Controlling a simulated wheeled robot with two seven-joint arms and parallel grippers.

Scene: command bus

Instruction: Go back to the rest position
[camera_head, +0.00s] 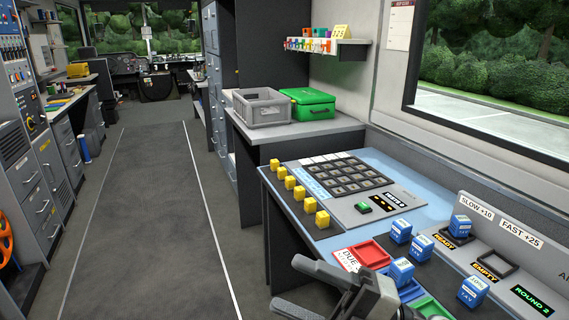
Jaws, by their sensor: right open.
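My right gripper (289,284) comes in at the bottom, in front of the near left edge of the blue-topped console (405,180). Its dark fingers point left and stand apart, with nothing between them. It overlaps the console's near corner in the picture; I cannot tell the gap between them. My left gripper is out of view.
Several blue blocks (401,230) stand beside a red tray (364,255) and a green tray (433,307), close to my right gripper. Yellow blocks (299,193) line the console's left edge. A grey crate (261,107) and green case (307,103) stand behind. The aisle floor (150,220) is clear.

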